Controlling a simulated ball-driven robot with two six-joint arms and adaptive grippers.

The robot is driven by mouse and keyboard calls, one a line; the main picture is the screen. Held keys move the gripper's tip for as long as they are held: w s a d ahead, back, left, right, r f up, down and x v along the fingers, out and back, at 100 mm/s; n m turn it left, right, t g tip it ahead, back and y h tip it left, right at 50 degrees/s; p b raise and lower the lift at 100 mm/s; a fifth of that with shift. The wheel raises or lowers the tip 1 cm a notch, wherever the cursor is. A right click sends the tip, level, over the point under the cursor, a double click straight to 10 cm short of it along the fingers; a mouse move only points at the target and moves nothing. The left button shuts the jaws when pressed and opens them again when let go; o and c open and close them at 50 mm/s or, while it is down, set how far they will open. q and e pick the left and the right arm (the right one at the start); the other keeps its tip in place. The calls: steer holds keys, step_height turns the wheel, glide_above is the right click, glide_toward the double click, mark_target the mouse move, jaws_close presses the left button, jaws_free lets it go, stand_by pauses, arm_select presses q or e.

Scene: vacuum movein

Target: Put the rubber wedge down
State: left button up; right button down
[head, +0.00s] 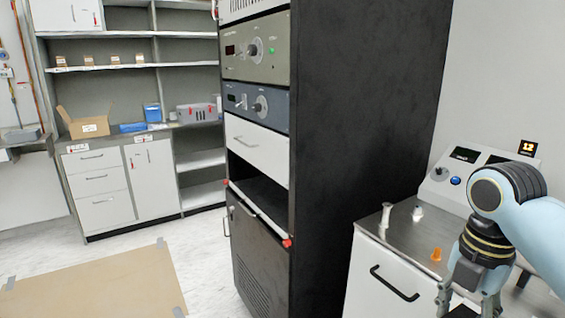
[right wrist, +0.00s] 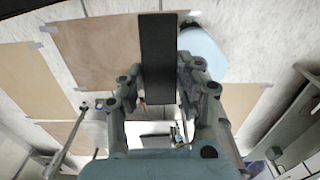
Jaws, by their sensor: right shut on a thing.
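The rubber wedge (right wrist: 157,45) shows in the right wrist view as a long, dark, flat-sided bar. My right gripper (right wrist: 158,82) is shut on it, with one finger on each side, and the wedge reaches out beyond the fingers to the top of the picture. In the head view my right gripper (head: 467,298) is at the bottom right, in front of the white cabinet with the grey top. The lower part of the gripper is cut off there, and I cannot make out the wedge clearly. My left gripper is in neither view.
A tall black rack (head: 365,130) stands in the middle, beside the grey counter top (head: 400,232). Small white fittings and an orange piece (head: 436,255) are on the counter, before a control box (head: 452,184). A taped brown sheet (head: 100,287) covers floor at left; pale floor around it is clear.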

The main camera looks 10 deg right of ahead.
step_height(320, 180, down, 13)
steer(key=b, duration=1.1)
steer(key=shift+f+b, duration=0.15)
steer(key=shift+b, duration=0.2)
steer(key=shift+s, duration=0.1)
